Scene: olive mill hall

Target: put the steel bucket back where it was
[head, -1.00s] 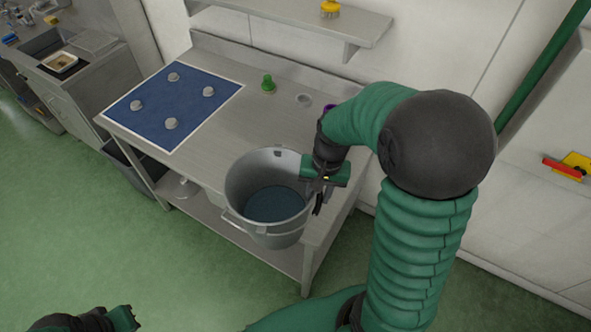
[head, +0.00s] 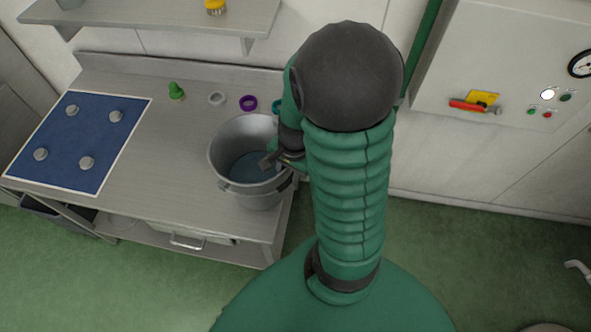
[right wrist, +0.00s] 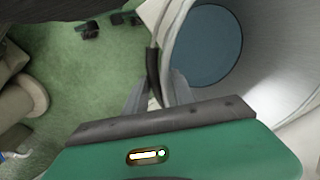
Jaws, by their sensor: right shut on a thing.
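The steel bucket (head: 226,178) is grey, upright or nearly so, with a blue surface inside. It shows over the right end of the steel bench (head: 150,185); I cannot tell whether its base touches the top. My right gripper (head: 268,161) is shut on the bucket at its right side. In the right wrist view the fingers (right wrist: 152,92) close around a dark strip at the bucket (right wrist: 262,75), by the rim; whether this is the handle or the wall is unclear. My left gripper is out of view.
A blue mat (head: 72,142) with several grey knobs lies on the bench's left. A green piece (head: 176,91), a pale ring (head: 217,99) and a purple ring (head: 248,102) stand behind the bucket. A wall shelf (head: 150,18) hangs above. Green floor lies in front.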

